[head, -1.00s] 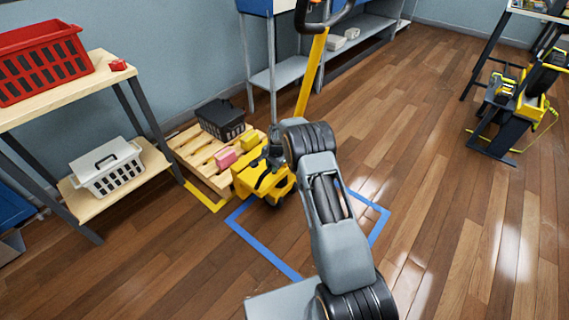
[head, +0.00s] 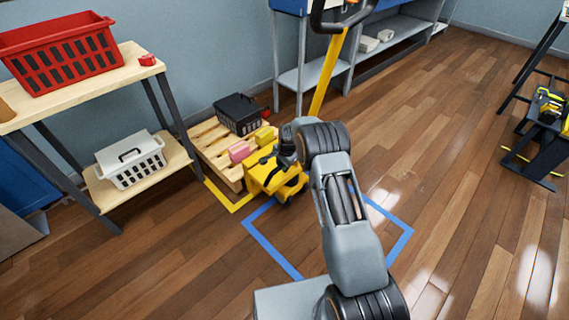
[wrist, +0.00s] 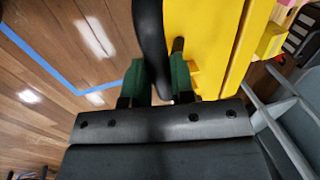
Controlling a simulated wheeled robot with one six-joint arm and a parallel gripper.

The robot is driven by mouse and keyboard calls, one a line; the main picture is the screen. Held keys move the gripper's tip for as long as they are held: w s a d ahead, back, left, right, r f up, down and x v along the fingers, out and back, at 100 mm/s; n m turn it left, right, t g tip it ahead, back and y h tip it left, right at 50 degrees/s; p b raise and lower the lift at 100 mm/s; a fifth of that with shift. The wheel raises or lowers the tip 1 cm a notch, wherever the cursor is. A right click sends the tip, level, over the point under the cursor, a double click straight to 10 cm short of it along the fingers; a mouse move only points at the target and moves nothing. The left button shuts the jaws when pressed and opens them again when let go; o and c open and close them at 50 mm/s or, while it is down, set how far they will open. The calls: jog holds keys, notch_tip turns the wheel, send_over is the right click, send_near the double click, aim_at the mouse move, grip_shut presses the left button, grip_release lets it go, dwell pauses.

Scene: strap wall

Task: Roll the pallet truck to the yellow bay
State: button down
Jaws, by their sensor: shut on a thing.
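The pallet truck (head: 275,178) has a yellow body and a tall yellow pole with a black loop handle (head: 345,20). It stands against the near end of a wooden pallet (head: 207,135). Yellow tape (head: 233,208) marks a bay corner at the pallet's near left. My gripper (head: 285,150) is low beside the truck's body, partly hidden by my arm. In the wrist view, its green-padded fingers (wrist: 158,75) are shut on a black bar beside a yellow part of the truck. The truck's forks are hidden.
A blue tape outline (head: 270,250) lies on the floor under my arm. A wooden shelf unit (head: 85,85) with a red basket and a white basket stands left of the pallet. A blue-grey bench (head: 300,72) stands behind.

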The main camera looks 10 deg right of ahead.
jog(key=c, duration=1.2)
grip_release()
jog(key=shift+w+a+r, duration=0.1)
jog(key=shift+w+a, duration=0.2)
jog(key=shift+o, duration=1.2)
jog(key=shift+d, duration=0.15)
jog(key=shift+s, duration=0.1)
notch_tip(320, 180, up, 14)
jog(key=s+d+p, duration=0.1)
jog(key=s+p, duration=0.1)
jog(key=p, duration=0.1)
jog(key=shift+d+f, duration=0.2)
jog(key=shift+f, duration=0.05)
jog(key=shift+s, duration=0.1)
